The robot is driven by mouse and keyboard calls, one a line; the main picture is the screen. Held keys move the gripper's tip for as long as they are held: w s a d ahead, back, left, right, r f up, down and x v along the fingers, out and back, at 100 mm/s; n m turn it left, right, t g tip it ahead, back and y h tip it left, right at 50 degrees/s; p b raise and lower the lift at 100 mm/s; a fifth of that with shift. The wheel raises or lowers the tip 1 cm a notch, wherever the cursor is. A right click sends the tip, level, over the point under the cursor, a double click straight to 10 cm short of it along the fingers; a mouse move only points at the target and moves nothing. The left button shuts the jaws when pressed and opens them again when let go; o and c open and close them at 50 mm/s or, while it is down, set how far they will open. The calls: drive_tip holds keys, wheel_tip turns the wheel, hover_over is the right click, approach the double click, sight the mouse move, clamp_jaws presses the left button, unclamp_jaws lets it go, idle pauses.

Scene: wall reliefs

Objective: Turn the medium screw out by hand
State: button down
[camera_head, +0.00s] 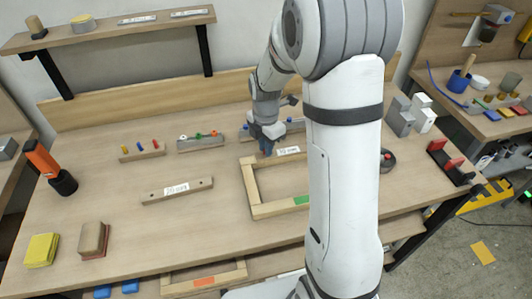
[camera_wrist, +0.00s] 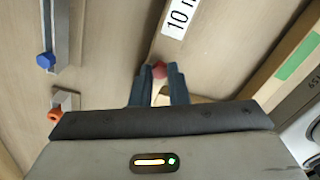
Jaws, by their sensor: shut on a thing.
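My gripper (camera_head: 266,152) reaches down to the bench behind the wooden frame. In the wrist view its two dark fingers (camera_wrist: 159,84) are shut on a small red round piece (camera_wrist: 159,70), which looks like the screw's head. The piece sits at the near end of a light wooden bar with a white label (camera_wrist: 178,18) reading "10 m…", cut off by the picture edge. The same label (camera_head: 288,150) shows right of my gripper in the head view. The screw's shaft and its hole are hidden, so its depth cannot be told.
A wooden frame (camera_head: 252,188) with a green mark lies just in front. A grey rail with a blue knob (camera_wrist: 45,62) and an orange knob (camera_wrist: 54,116) are to the left in the wrist view.

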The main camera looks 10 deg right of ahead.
drive_tip(key=c, duration=1.6)
unclamp_jaws()
drive_tip(key=m, duration=1.5)
drive_tip(key=shift+b, duration=0.3)
drive_tip(key=m, duration=0.5)
drive_tip(key=shift+m, duration=0.4)
drive_tip(key=shift+c, duration=0.7)
